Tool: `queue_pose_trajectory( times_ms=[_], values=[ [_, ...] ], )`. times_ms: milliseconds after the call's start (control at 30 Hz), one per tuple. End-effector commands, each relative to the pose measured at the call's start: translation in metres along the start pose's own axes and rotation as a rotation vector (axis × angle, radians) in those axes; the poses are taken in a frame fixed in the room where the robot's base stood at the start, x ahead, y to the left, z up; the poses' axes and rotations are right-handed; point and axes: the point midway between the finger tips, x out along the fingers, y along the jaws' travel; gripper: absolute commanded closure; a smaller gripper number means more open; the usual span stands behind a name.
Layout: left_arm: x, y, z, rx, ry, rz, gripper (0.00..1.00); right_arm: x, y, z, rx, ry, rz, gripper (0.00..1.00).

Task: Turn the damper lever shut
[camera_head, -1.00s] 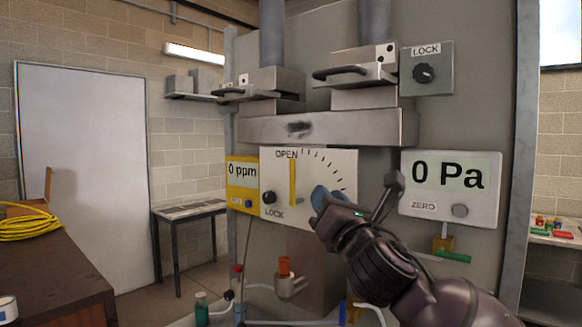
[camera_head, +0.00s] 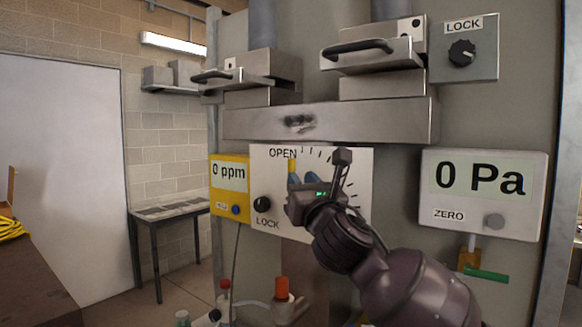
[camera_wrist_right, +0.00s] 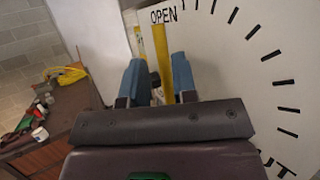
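The yellow damper lever (camera_head: 292,165) stands upright on the white dial panel (camera_head: 262,165), its top just below the word OPEN. My right gripper (camera_head: 302,180) is at the lever and hides its lower part in the head view. In the right wrist view, the lever (camera_wrist_right: 163,50) shows between the two blue fingers of my right gripper (camera_wrist_right: 160,78), closer to the right finger. The fingers are apart; whether either touches the lever is unclear. The letters UT show at the lower right of the dial. My left gripper is out of view.
A black LOCK knob (camera_head: 262,204) sits at the panel's lower left, beside the yellow 0 ppm meter (camera_head: 230,190). The 0 Pa gauge (camera_head: 484,193) is to the right. A metal duct bar (camera_head: 330,121) and handled slides are above.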

Motion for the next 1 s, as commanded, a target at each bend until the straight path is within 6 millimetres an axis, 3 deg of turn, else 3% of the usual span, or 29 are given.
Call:
queue_pose_trajectory(
  times_ms=[200, 400, 867, 1000],
  values=[
    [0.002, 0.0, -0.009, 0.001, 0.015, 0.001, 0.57, 0.034, 0.001, 0.001, 0.002, 0.0, 0.0, 0.74],
    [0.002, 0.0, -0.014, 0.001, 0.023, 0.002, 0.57, 0.055, 0.0, 0.0, 0.002, 0.001, -0.001, 0.74],
    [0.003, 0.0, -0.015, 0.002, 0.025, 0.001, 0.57, 0.064, 0.0, 0.0, 0.002, 0.0, 0.001, 0.74],
    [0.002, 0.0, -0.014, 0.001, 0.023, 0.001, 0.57, 0.064, 0.0, 0.0, 0.002, 0.0, 0.0, 0.91]
  ],
)
